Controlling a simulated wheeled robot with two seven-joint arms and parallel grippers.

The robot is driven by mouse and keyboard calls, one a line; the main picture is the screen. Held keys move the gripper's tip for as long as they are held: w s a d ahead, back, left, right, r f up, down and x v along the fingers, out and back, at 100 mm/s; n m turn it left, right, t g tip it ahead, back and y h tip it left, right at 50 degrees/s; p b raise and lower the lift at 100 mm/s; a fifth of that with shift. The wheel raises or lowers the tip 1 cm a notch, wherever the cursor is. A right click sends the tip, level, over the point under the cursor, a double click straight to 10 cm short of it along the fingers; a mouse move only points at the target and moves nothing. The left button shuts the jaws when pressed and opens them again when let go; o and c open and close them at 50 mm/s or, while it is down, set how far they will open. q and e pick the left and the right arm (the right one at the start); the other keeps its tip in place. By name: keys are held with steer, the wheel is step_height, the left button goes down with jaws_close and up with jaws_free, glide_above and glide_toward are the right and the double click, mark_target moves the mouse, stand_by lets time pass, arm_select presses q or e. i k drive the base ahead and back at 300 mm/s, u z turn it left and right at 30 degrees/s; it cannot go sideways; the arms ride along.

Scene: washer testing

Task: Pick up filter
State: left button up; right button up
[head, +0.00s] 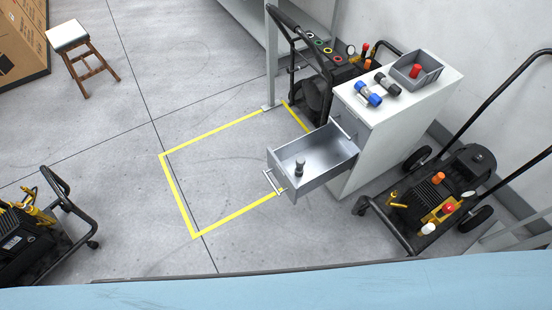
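No part is labelled as the filter, and I cannot tell which one it is. A small dark grey cylindrical part (299,167) stands in the open drawer (319,160) of a white cabinet (400,122). On the cabinet top lie a blue cylindrical part with a silver middle (368,94) and a black and grey cylindrical part (387,84). A red part (415,71) is in a grey bin (429,74) there. Neither of my grippers is in view.
Pressure washer carts stand behind the cabinet (324,80), at its right (436,204) and at the lower left (25,235). A yellow outline (178,195) marks clear floor. A stool (70,37) and cardboard box (22,42) are upper left. A light blue surface (280,287) spans the bottom.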

mark_target(300, 161)
steer(key=u, duration=0.25)
steer(key=i, duration=1.05)
steer(key=z, duration=0.65)
